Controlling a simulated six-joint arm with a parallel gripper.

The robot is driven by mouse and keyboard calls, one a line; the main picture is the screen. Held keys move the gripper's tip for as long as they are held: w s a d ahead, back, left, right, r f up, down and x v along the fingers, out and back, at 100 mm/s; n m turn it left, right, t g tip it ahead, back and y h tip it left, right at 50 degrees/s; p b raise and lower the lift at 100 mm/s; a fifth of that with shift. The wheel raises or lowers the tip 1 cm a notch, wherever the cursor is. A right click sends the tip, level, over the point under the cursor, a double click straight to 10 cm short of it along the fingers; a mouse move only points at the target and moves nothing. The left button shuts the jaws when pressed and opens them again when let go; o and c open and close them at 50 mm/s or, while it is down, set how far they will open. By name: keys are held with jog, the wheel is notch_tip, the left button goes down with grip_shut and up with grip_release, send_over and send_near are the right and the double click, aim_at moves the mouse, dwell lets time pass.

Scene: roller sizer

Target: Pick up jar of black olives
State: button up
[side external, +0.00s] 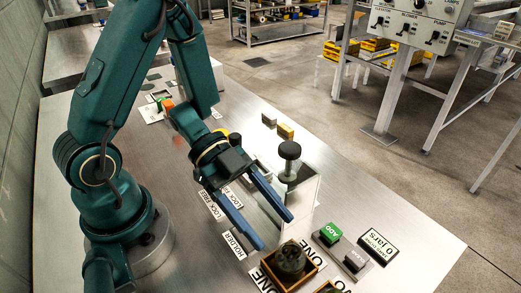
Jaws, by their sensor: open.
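A dark, rounded object (291,261), which may be the jar of black olives, sits in a small wooden box (272,275) at the front, beside a label reading "ONE". I cannot make out olives or a lid on it. My gripper (276,232) has two long blue fingers, spread apart with nothing visible between them. It is above the metal table, with its fingertips just behind the wooden box and apart from the dark object.
A black knob on a metal block (289,152) stands close behind my gripper. Right of the box are a green ADD button (330,234), a dark button (355,260) and a "0 jars" display (378,246). The table's right side is mostly clear.

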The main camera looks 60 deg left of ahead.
aim_at(284, 246)
jog(key=x, duration=0.3)
jog(key=shift+s+f, duration=0.15)
jog(key=shift+f, duration=0.25)
jog(key=shift+d+f, duration=0.25)
jog(key=shift+d, duration=0.25)
grip_shut()
